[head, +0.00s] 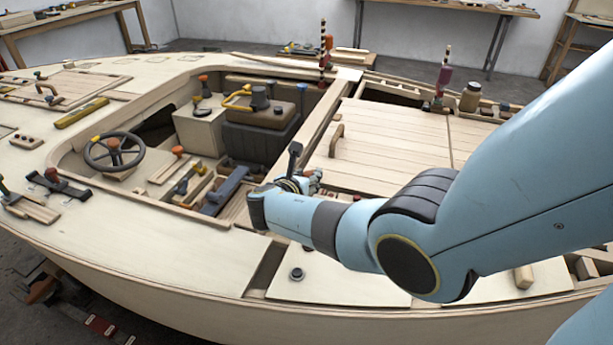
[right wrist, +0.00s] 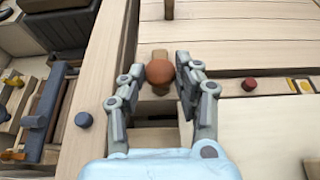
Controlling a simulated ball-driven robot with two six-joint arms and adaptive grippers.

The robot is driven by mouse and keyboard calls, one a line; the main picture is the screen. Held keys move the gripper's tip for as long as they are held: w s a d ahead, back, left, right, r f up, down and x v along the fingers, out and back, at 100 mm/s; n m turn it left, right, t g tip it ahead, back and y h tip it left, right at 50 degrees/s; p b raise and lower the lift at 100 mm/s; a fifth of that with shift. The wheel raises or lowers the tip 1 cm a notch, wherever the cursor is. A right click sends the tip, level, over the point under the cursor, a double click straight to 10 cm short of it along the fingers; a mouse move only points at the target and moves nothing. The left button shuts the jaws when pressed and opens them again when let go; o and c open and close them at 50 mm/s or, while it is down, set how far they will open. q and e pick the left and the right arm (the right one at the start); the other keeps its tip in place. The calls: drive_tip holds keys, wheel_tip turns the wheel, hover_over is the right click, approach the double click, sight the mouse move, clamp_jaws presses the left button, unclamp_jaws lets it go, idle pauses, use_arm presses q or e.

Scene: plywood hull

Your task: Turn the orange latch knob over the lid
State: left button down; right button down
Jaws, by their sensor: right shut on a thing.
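The orange latch knob (right wrist: 160,72) shows in the right wrist view as a round orange-brown ball on a short wooden latch piece (right wrist: 159,54). My right gripper (right wrist: 160,76) has one finger on each side of the knob and is shut on it. The planked lid (right wrist: 245,35) lies just beyond the knob; in the head view the lid (head: 390,140) is flat, with a wooden handle (head: 337,141). In the head view my right gripper (head: 300,181) is at the lid's near left corner, and the knob cannot be made out there. My left gripper is not in view.
A small red knob (right wrist: 249,84) sits right of the gripper. A blue-grey knob (right wrist: 83,120) is to its left. The cockpit with a dark seat box (head: 262,135) and steering wheel (head: 114,152) lies left. Striped posts (head: 323,60) stand beyond the lid.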

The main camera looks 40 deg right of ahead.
drive_tip(key=c, duration=0.9)
unclamp_jaws()
drive_tip(key=shift+c, duration=0.2)
drive_tip(key=v, duration=1.2)
